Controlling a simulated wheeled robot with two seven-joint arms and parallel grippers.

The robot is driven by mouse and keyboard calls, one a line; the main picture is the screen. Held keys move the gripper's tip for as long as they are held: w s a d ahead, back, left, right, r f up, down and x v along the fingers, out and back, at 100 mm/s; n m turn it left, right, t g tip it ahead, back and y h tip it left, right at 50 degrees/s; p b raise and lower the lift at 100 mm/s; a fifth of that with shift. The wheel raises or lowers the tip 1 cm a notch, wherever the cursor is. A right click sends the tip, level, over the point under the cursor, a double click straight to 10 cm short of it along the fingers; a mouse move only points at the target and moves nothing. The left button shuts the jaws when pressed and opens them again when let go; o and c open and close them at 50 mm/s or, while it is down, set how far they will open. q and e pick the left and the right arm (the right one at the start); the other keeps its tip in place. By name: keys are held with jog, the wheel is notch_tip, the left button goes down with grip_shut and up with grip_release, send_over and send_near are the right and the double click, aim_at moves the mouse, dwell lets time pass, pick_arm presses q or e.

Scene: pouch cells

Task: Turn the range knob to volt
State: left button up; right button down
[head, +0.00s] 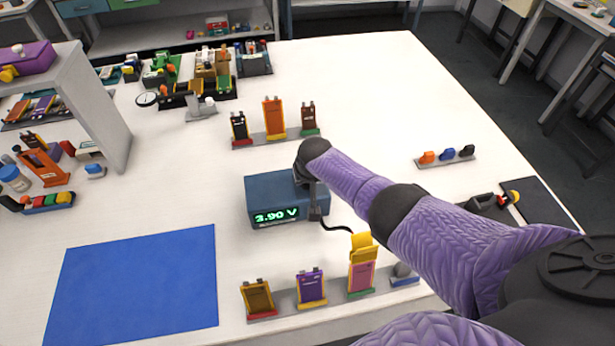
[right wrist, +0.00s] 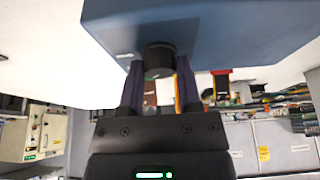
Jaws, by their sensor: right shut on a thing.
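The blue meter (head: 270,188) stands on the white table, and its lit display (head: 276,215) reads 3.90 V in green. It also fills the top of the right wrist view (right wrist: 215,30). The black range knob (right wrist: 158,58) sticks out from the meter's face in that view; the head view does not show it clearly. My right gripper (right wrist: 158,74) is shut on the knob, one finger at each side. In the head view, my right gripper (head: 309,192) is at the meter's right side, partly hidden by my wrist. My left gripper is not in view.
A black cable (head: 338,228) runs from the meter. A rack of pouch cells (head: 275,137) stands behind it, another (head: 330,296) in front. A blue mat (head: 135,285) lies at front left. A small tray (head: 446,160) with coloured pieces is to the right.

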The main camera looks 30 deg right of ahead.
jog(key=shift+c, duration=2.1)
grip_release()
jog(key=shift+o, duration=0.7)
jog(key=shift+r, duration=0.1)
jog(key=p+v, duration=0.7)
jog(key=v, duration=0.2)
jog(key=shift+s+r+p, duration=0.15)
jog(key=shift+r+p, duration=0.2)
